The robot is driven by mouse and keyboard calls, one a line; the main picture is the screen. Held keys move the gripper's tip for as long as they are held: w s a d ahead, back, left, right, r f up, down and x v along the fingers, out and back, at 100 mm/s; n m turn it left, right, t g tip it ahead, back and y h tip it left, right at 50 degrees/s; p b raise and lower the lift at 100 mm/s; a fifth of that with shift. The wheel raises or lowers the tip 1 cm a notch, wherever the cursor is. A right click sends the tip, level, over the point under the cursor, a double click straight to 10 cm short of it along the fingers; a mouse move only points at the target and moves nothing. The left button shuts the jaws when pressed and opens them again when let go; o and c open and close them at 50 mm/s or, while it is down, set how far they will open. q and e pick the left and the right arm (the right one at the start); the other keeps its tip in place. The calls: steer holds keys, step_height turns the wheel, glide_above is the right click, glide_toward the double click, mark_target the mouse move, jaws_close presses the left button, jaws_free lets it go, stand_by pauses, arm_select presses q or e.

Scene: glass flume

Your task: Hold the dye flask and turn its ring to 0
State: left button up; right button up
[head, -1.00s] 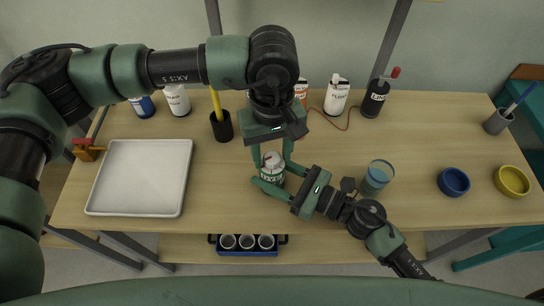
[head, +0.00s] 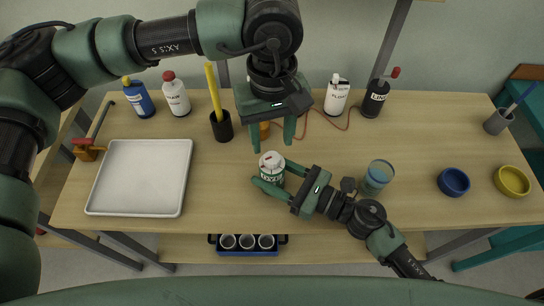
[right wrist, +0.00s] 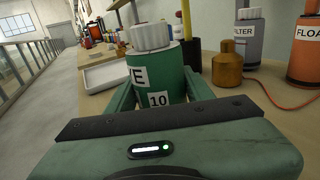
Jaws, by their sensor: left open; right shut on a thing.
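The dye flask (head: 270,178) stands upright on the wooden table near its middle. In the right wrist view the flask (right wrist: 160,78) is green, with white labels showing "E" and "10". Its ring (head: 271,159) is a white ribbed cap with a small red mark on top; it also shows in the right wrist view (right wrist: 150,36), where no 0 is visible. My right gripper (head: 272,174) is shut on the flask's body from the right. My left gripper (head: 272,146) is open and empty, fingers pointing down, just above and behind the ring and apart from it.
A white tray (head: 100,193) lies to the left, beside a brass valve (head: 88,151). A black cup (head: 222,127) with a yellow stick and several bottles stand at the back. A blue glass (head: 377,178), a blue bowl (head: 453,182) and a yellow bowl (head: 512,182) stand right.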

arm_select(q)
steer(key=shift+r, duration=0.25)
arm_select(e)
steer(key=o, duration=1.6)
steer(key=v, duration=1.2)
arm_select(q)
steer(key=shift+r, duration=0.1)
arm_select(e)
steer(key=shift+r, duration=0.15)
